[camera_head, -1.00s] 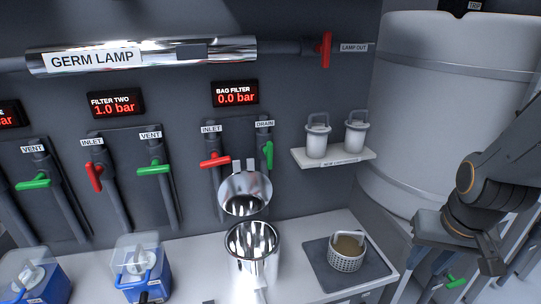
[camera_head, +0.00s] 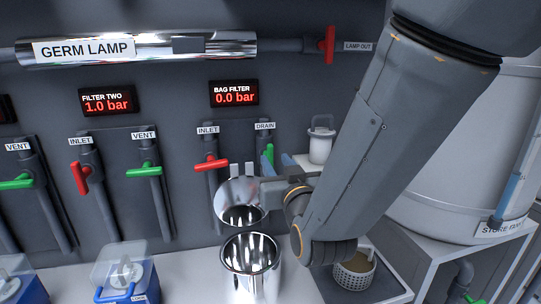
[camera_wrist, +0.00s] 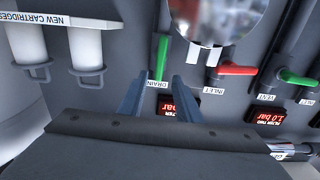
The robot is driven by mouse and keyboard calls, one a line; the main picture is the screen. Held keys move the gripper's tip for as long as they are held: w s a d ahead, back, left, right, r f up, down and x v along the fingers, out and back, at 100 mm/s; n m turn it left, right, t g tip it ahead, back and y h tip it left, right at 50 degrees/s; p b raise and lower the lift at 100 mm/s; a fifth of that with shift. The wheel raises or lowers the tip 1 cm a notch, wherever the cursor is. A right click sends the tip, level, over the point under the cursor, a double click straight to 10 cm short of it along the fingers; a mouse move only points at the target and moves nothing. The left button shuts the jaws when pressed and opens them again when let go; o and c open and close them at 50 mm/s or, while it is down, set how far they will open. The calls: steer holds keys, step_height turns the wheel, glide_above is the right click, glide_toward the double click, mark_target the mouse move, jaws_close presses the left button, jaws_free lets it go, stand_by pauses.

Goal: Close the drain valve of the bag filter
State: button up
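The drain valve's green handle (camera_head: 268,154) stands upright, in line with its pipe, below the DRAIN label (camera_head: 265,126) on the bag filter panel. My gripper (camera_head: 270,188) is in front of that pipe, and its fingers are partly hidden. In the wrist view, which looks upside down, my gripper (camera_wrist: 160,78) is open, and the green drain handle (camera_wrist: 161,57) shows just beyond the gap between the fingertips. I see no clear contact. The bag filter's shiny vessel (camera_head: 251,262) stands on the counter with its lid (camera_head: 240,205) raised. Its red inlet handle (camera_head: 211,163) lies crosswise.
The raised lid is close on the left of my gripper. A shelf with white cartridges (camera_head: 320,145) is on the right, partly behind my arm. A perforated basket (camera_head: 354,273) sits on a dark mat at the right. Filter two's valves (camera_head: 144,171) are further left.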

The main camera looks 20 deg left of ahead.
mark_target(271, 154)
steer(key=p+x, duration=0.1)
steer(key=x, duration=0.6)
steer(key=shift+w+p, duration=0.1)
steer(key=shift+p, duration=0.2)
jaws_close()
